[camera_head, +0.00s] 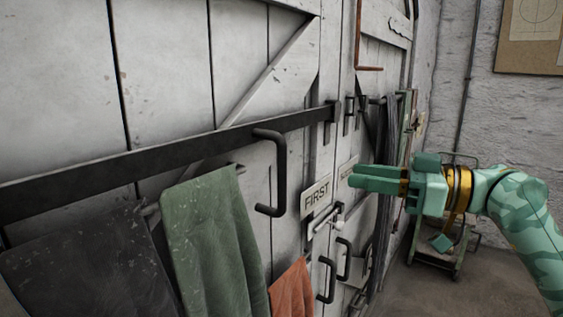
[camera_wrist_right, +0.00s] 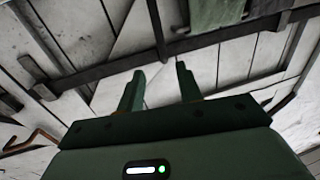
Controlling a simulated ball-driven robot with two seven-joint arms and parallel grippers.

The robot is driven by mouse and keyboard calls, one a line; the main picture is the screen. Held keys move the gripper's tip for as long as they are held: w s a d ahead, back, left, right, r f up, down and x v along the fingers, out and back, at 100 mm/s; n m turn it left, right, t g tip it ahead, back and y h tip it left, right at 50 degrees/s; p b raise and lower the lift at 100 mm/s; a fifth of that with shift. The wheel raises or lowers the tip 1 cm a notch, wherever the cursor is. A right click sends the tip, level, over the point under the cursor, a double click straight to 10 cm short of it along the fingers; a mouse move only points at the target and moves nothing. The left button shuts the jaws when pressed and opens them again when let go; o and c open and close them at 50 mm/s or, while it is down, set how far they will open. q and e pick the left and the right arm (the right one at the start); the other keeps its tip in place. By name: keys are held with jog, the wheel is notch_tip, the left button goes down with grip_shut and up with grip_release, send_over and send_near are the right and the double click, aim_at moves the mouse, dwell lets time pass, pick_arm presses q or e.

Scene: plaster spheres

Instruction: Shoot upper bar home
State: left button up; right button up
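The upper bar (camera_head: 150,158) is a long dark flat bar running across the pale plank door. Its right end is at a dark bracket (camera_head: 333,110) near the door's edge. A dark bent handle (camera_head: 279,175) hangs from the bar. The bar also crosses the right wrist view (camera_wrist_right: 110,68), with the handle (camera_wrist_right: 157,28) above it there. More dark catches (camera_head: 349,115) sit just past the bracket, across the door seam. My right gripper (camera_head: 351,179) is right of the handle, apart from it. Its fingers (camera_wrist_right: 160,72) are spread and empty. My left gripper is out of view.
Black (camera_head: 90,265), green (camera_head: 212,235) and orange (camera_head: 292,290) cloths hang below the bar. A "FIRST" sign (camera_head: 316,195) and a small bolt (camera_head: 324,219) sit below the bar's right part. A trolley (camera_head: 435,265) stands behind my right arm.

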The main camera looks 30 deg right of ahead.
aim_at(286, 164)
jog(key=p+x, duration=0.6)
jog(key=x, duration=0.9)
jog(key=shift+a, duration=0.2)
jog(key=shift+d, duration=0.1)
jog(key=shift+s, duration=0.1)
jog(key=shift+d, duration=0.1)
grip_shut()
